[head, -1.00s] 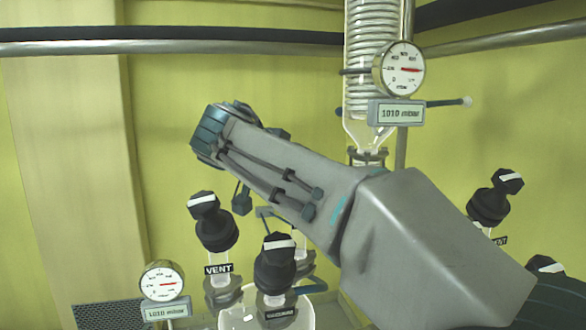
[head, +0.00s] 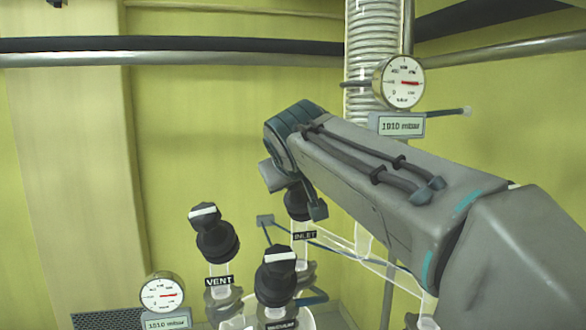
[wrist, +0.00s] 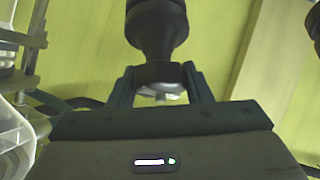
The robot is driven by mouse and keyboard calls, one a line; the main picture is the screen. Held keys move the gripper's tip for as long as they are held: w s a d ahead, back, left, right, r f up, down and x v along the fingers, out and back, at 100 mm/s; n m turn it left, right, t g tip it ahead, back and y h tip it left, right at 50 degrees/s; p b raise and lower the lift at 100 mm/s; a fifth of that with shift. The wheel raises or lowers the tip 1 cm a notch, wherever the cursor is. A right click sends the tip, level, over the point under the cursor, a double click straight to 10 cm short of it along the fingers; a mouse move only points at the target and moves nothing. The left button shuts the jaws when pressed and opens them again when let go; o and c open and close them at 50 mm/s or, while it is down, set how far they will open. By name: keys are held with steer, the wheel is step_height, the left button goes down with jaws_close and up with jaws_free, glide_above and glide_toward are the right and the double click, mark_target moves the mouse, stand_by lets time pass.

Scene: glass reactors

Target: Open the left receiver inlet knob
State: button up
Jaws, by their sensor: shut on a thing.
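The inlet knob (head: 297,205) is black and stands above a glass stem with an INLET label (head: 304,236), on the left glass vessel. My arm's end hides its upper part in the head view. In the wrist view, my gripper (wrist: 160,74) is shut on the knob's grip, with one dark finger on either side. The wider black valve body (wrist: 157,28) is beyond the fingers. A pale patch shows between the fingers. I cannot tell how far the knob is turned.
The black VENT knob (head: 215,240) and a front black knob (head: 277,275) with a white bar stand close by on the left. A gauge (head: 162,293) is at lower left. A coiled glass condenser (head: 372,50) and another gauge (head: 403,82) stand behind my arm.

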steer(key=shift+r+n+g+y+p, duration=0.15)
steer(key=shift+n+g+y+p, duration=0.35)
steer(key=shift+n+p, duration=0.4)
steer(key=shift+n, duration=0.3)
steer(key=o, duration=1)
steer(key=b+v, duration=0.3)
steer(key=v, duration=1)
steer(key=shift+s+d, duration=0.2)
steer(key=shift+s, duration=0.2)
